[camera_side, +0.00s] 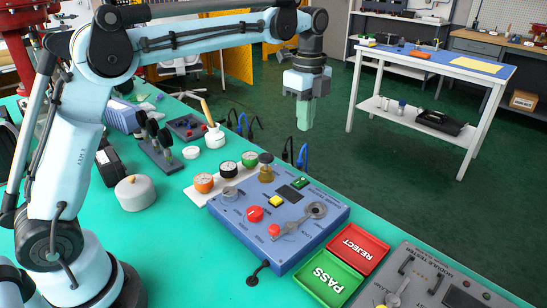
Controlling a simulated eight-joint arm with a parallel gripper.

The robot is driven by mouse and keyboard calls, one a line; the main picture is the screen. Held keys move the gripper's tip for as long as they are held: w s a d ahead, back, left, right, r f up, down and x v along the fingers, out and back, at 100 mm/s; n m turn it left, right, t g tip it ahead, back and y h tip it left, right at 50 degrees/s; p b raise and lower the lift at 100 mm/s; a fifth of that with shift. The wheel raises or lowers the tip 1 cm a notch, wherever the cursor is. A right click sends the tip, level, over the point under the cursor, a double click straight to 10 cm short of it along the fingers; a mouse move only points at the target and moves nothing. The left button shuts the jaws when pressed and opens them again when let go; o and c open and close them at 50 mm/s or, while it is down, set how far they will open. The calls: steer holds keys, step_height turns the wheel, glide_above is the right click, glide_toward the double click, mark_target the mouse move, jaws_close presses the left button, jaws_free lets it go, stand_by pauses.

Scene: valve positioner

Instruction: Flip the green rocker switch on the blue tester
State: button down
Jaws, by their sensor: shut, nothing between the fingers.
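The blue tester (322,238) is a flat box lying on the green bench. Which way the rocker is tilted is too small to tell. My gripper (303,128) points down in the air, above the switch in the picture and apart from the tester. Its pale green fingers are closed together with nothing between them.
The tester's top also carries a grey lever (316,211), red knobs (255,214) and a yellow button (276,201). Dial gauges (228,168) stand at its left. Blue and black cable ends (302,158) rise behind it. Red (357,248) and green (330,280) trays lie to its right.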

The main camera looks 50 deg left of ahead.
mark_target(297, 182)
stand_by(0.3)
steer(key=shift+s, duration=0.8)
steer(key=shift+f, duration=0.1)
step_height(297, 182, down, 14)
steer(key=shift+r, duration=0.1)
stand_by(0.4)
steer(key=shift+f, duration=0.2)
